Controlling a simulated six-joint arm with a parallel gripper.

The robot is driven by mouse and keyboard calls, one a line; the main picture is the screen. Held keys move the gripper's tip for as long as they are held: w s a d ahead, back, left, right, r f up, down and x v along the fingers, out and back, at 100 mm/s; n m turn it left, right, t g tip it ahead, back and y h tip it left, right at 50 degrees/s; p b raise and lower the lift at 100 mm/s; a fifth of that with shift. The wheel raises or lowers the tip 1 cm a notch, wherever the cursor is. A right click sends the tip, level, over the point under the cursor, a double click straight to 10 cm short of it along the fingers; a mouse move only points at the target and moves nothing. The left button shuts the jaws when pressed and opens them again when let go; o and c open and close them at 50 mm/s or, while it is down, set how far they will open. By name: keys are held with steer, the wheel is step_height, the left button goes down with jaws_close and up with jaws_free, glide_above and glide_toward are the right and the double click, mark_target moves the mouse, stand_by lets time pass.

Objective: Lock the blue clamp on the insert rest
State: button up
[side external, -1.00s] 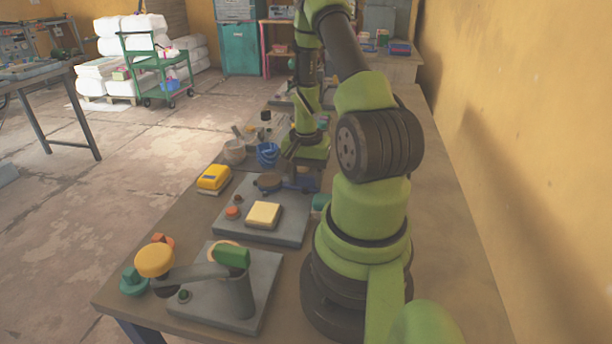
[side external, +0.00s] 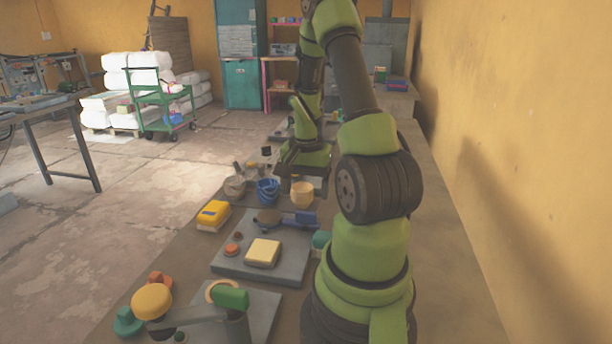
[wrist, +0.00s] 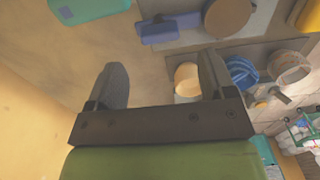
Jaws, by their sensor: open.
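The blue clamp (side external: 303,218) lies on the far right part of a grey plate, beside a round brown disc (side external: 268,217). In the wrist view the blue clamp (wrist: 172,28) shows as a flat bar with a short upright piece, near the brown disc (wrist: 228,15). I cannot tell for sure which part is the insert rest, or whether the clamp is locked. My gripper (wrist: 162,78) is open with nothing between its fingers. It is above and beyond the clamp, apart from it. In the side view my gripper (side external: 303,162) is seen small, its fingers unclear.
The grey plate (side external: 285,271) also bears a yellow block (side external: 262,253) and red buttons.

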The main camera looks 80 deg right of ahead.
mark_target(305, 213)
steer(key=shift+r, duration=1.65)
steer(key=w+a+r+n+t+h, duration=0.1)
steer(key=w+a+r+n+t, duration=0.15)
steer(key=a+r, duration=0.35)
steer(key=w+a+r+n+t, duration=0.1)
steer(key=w+a+r+n, duration=0.3)
steer(key=a+r, duration=0.15)
steer(key=s+a+r+n+t+y, duration=0.1)
steer(key=s+a+r+n+t, duration=0.1)
steer(key=a+n, duration=0.2)
steer(key=s+a+r+n+t+y, duration=0.1)
steer(key=s+a+r+n+y, duration=0.1)
steer(key=a, duration=0.8)
steer(key=shift+s+a+r+n+t, duration=0.15)
steer(key=shift+s+r+n+t, duration=0.2)
steer(key=shift+s+r+n, duration=0.35)
steer(key=shift+w+r, duration=0.15)
